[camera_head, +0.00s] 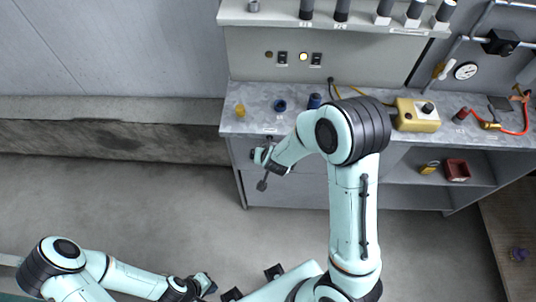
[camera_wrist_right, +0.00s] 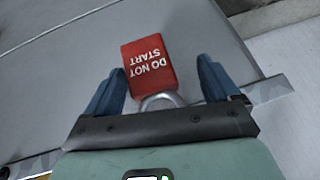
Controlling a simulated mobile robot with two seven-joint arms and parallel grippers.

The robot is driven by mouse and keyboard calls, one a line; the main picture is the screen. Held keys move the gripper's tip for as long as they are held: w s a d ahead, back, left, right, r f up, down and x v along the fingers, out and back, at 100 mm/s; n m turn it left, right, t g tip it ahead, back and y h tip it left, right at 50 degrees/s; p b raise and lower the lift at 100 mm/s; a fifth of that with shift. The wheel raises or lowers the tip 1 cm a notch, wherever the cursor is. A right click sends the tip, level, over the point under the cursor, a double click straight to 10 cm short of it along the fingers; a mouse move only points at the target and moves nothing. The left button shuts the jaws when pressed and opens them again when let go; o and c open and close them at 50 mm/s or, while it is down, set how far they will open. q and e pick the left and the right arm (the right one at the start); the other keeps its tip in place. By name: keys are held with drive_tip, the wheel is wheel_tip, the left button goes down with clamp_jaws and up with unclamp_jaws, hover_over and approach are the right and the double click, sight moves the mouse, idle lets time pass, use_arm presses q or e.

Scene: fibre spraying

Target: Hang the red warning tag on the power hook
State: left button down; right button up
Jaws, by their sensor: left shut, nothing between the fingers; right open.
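The red warning tag (camera_wrist_right: 148,64) shows in the right wrist view, its white "DO NOT START" lettering upside down. A grey loop (camera_wrist_right: 160,99) is at its near end. My right gripper's (camera_wrist_right: 161,88) blue fingers are open on either side of it, with gaps visible. In the head view my right gripper (camera_head: 258,156) is at the front left of the workbench; the tag cannot be made out there. My left gripper (camera_head: 207,284) is shut and empty, low over the floor. I cannot identify the power hook with certainty.
A dark red bin (camera_head: 457,170) sits on the shelf below. Two black switch plates (camera_head: 283,57) (camera_head: 316,58) are on the back panel. Floor at left is clear.

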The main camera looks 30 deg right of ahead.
drive_tip(key=shift+p+v, duration=1.15)
drive_tip(key=shift+v, duration=5.65)
drive_tip(key=s+f+n+g, duration=0.3)
drive_tip(key=f, duration=1.3)
use_arm(q)
drive_tip(key=w+r, duration=0.2)
drive_tip(key=r, duration=0.1)
drive_tip(key=shift+w+r, duration=0.1)
drive_tip(key=shift+w, duration=0.3)
use_arm(e)
drive_tip(key=s+a+f+g+y, duration=0.4)
drive_tip(key=s+a+f, duration=0.4)
drive_tip(key=s+f, duration=0.3)
drive_tip(key=shift+s+a+f+y, duration=0.3)
drive_tip(key=shift+s+y, duration=0.4)
drive_tip(key=shift+s, duration=0.2)
